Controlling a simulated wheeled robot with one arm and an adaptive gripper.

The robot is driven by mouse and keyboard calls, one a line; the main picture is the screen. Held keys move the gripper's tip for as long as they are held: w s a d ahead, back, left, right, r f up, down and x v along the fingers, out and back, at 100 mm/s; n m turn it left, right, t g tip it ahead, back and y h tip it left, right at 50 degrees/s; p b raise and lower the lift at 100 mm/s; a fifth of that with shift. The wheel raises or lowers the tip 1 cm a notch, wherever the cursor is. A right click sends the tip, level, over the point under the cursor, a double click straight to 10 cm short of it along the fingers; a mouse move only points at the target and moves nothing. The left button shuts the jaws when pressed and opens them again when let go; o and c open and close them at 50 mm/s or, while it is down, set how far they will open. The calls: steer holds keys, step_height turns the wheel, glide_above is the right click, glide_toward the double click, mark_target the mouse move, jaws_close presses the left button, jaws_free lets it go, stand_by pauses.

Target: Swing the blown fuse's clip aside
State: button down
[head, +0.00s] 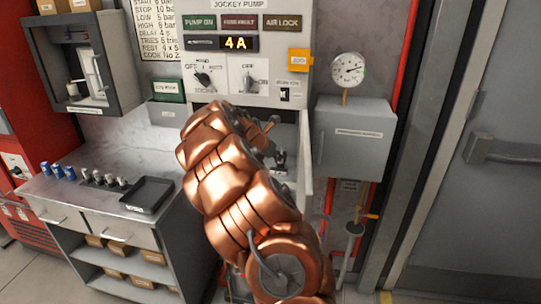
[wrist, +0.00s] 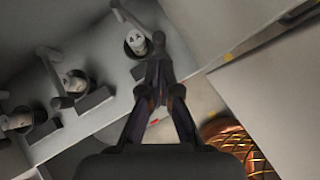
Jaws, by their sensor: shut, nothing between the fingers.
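In the wrist view, a row of fuses stands in a grey compartment: one at upper middle (wrist: 135,43), one in the middle left (wrist: 75,83), and one at far left (wrist: 17,121). Each is pale with a dark mark. A grey clip arm (wrist: 128,18) runs beside the upper fuse, its lower end near my fingertips. Another clip arm (wrist: 49,72) lies at the middle fuse. I cannot tell which fuse is blown. My gripper (wrist: 157,66) is shut and empty, its tips just right of the upper fuse; contact is unclear.
The compartment's pale side wall (wrist: 275,95) is close on the right. In the head view, the jockey pump panel (head: 247,50) is above, and a grey box (head: 352,140) with a gauge (head: 347,69) is right.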

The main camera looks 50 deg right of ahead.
mark_target(284, 153)
steer(key=shift+d, duration=0.65)
steer(key=shift+s+d+r+n+p, duration=0.3)
steer(key=shift+s+p, duration=0.15)
steer(key=shift+p, duration=0.6)
steer(key=shift+s+d+f+n+t+p, duration=0.15)
steer(key=shift+s+d+n+t+p, duration=0.15)
steer(key=shift+s+d+p, duration=0.3)
steer(key=shift+s+d+f+n+t+p, duration=0.2)
steer(key=shift+s+d+t+p, duration=0.15)
steer(key=shift+s+p, duration=0.4)
steer(key=shift+w, duration=0.2)
steer(key=shift+w+a+r, duration=0.1)
steer(key=shift+w+a, duration=0.25)
steer(key=shift+w, duration=0.35)
